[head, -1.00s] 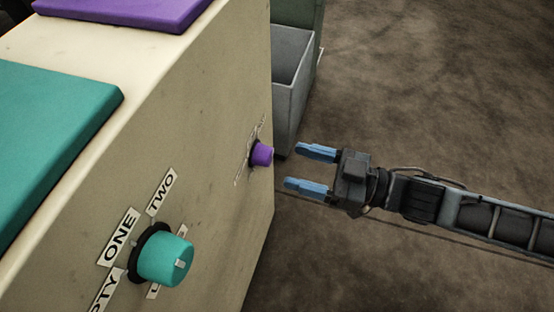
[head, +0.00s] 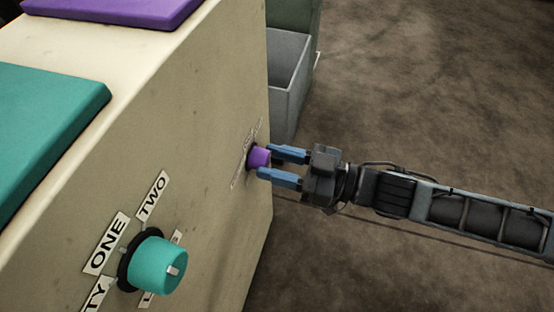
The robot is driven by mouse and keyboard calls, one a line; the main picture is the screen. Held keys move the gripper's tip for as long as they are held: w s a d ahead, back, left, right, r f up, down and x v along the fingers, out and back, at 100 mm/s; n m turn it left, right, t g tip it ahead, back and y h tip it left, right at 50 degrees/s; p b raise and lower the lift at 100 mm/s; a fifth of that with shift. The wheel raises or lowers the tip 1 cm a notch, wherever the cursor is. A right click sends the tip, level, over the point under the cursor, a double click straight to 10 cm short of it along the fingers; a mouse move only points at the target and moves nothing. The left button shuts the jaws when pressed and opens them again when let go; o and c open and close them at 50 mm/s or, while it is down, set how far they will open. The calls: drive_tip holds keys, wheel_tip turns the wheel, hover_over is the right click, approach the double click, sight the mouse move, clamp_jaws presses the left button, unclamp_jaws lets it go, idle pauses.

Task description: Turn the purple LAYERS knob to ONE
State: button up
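The purple knob (head: 259,156) sticks out from the side of the beige cabinet (head: 215,110), near its far edge. Small labels surround it, too small and oblique to read. My gripper (head: 272,164) has its blue fingers apart, with the fingertips at the knob, one on the far side and one on the near side. I cannot tell whether the fingers touch it. The knob's pointer is not visible.
A teal knob (head: 160,265) with labels including ONE and TWO is nearer on the same face. Teal (head: 45,125) and purple (head: 115,8) panels lie on the cabinet top. A grey open bin (head: 289,80) stands behind. Brown floor is clear to the right.

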drive_tip(key=c, duration=0.5)
drive_tip(key=n+p, duration=0.4)
drive_tip(key=n, duration=0.4)
drive_tip(key=shift+n, duration=0.3)
idle(0.5)
drive_tip(key=o, duration=1.1)
drive_tip(key=shift+c, duration=0.2)
